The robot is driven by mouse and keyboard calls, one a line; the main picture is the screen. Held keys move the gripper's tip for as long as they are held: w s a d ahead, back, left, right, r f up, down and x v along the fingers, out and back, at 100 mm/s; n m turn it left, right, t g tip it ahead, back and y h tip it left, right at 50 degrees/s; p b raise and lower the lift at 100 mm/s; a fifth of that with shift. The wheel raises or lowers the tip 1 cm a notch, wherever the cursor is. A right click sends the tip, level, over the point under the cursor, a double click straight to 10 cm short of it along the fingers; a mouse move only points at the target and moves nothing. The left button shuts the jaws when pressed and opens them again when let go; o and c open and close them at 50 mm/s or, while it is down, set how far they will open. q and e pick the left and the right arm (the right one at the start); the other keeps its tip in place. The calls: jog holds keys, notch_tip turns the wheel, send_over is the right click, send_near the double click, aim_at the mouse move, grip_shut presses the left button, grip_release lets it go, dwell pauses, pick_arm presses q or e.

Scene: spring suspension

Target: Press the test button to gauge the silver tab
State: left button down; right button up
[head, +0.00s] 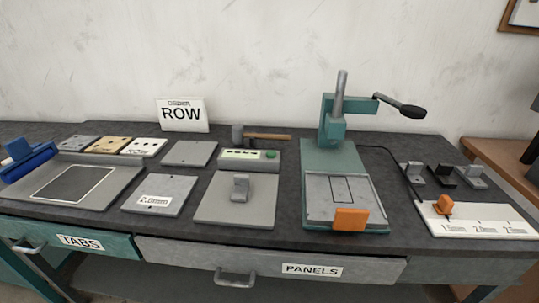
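A test unit (245,166) with a pale strip on top stands mid-table, and a round green button (271,155) sits at its right end. In front of it a silver tab (240,187) stands upright on a flat grey plate (215,209). Two more silver-grey tabs, a left one (412,173) and a right one (475,176), stand at the right of the table with a black tab (441,176) between them. Neither of my grippers is in view.
A green lever press (335,155) with an orange block (350,219) stands right of the unit. A hammer (262,136) lies behind the unit. A numbered white board (495,222) holds an orange cabled piece (444,205). Flat plates and a blue tool (27,160) are left.

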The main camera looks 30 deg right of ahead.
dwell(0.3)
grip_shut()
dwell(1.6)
